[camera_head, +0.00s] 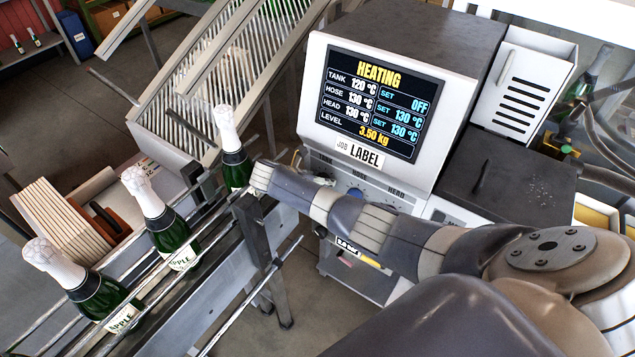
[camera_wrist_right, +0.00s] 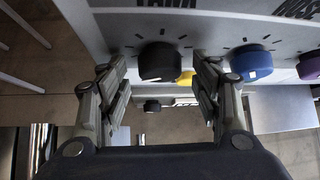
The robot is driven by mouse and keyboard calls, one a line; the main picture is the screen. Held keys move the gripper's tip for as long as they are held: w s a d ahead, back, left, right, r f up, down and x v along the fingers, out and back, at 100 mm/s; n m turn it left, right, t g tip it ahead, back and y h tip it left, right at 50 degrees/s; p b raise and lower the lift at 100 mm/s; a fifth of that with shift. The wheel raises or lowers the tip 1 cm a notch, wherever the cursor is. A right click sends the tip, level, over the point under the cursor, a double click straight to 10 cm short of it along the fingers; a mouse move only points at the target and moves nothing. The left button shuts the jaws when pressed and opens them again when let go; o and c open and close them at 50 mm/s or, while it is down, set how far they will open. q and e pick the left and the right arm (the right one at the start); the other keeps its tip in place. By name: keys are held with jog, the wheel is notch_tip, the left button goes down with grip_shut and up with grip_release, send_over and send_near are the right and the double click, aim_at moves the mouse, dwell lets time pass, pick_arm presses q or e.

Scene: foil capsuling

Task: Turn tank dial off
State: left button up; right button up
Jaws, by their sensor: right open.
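The heating unit's screen (camera_head: 380,102) reads HEATING, with TANK 120 °C and its SET value OFF. HOSE and HEAD both read 130 °C, set 130 °C. In the right wrist view, the black tank dial (camera_wrist_right: 158,62) sits on the panel under a partly cut-off label. My right gripper (camera_wrist_right: 160,76) is open, with one finger on each side of this dial. The fingers look apart from it. In the head view my right arm crosses in front of the panel and hides most of the dials and the gripper. My left gripper is out of view.
A blue dial (camera_wrist_right: 251,62) and a purple dial (camera_wrist_right: 309,66) sit to the right of the tank dial. A yellow part (camera_wrist_right: 186,78) shows behind it. Green bottles with white foil tops (camera_head: 170,226) stand on a rail conveyor (camera_head: 226,212) left of my arm.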

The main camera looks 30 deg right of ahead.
jog(key=v, duration=0.7)
dwell(0.4)
